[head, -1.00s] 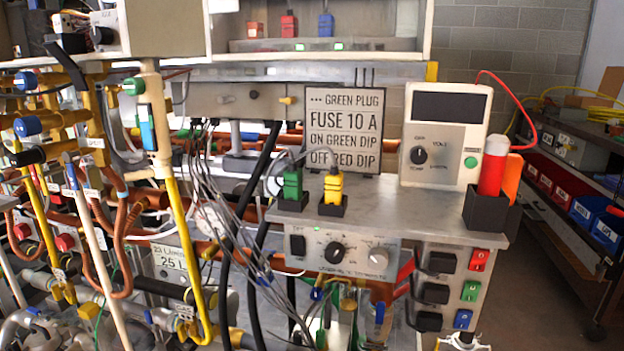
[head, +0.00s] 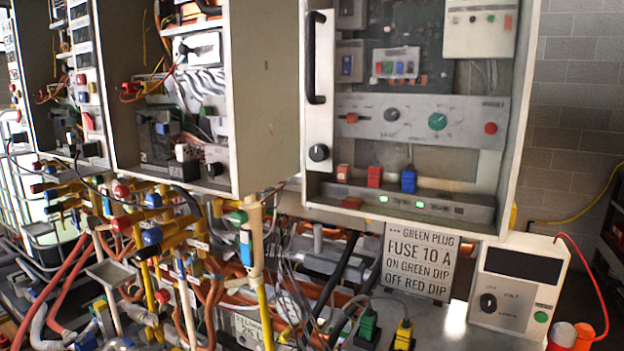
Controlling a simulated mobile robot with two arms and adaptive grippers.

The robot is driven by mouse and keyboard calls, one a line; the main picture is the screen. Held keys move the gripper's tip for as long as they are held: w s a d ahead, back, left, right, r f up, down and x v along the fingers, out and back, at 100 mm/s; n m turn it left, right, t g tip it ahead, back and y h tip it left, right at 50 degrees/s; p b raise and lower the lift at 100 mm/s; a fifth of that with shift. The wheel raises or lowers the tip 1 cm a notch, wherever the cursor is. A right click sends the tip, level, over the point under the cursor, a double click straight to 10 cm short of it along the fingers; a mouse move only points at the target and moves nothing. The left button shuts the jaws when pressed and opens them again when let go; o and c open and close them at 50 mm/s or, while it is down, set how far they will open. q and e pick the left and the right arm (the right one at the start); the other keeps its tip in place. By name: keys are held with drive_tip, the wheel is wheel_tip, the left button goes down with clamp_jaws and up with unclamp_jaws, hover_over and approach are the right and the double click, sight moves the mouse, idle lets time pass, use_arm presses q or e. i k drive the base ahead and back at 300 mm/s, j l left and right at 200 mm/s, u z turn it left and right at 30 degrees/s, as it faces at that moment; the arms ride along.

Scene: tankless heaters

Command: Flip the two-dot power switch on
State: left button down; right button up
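No two-dot mark can be made out, so I cannot tell which switch is the two-dot power switch. In the head view, an open wall cabinet (head: 522,130) holds a bottom rail (head: 455,208) with green lights. Above the rail stand a red block (head: 343,173), another red block (head: 374,175) and a blue block (head: 408,180); whether they are switches is unclear. A grey panel (head: 400,117) above them has a green knob (head: 437,121) and a red button (head: 490,128). Neither gripper is in view.
A sign (head: 418,262) under the cabinet reads green plug, fuse 10 A, on green dip, off red dip. A meter box (head: 519,288) stands right of it. Green (head: 368,327) and yellow (head: 404,335) plugs sit below. Another open cabinet (head: 265,100) and dense pipes fill the left.

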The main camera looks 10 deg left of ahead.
sight(91, 124)
drive_tip(key=u, duration=1.45)
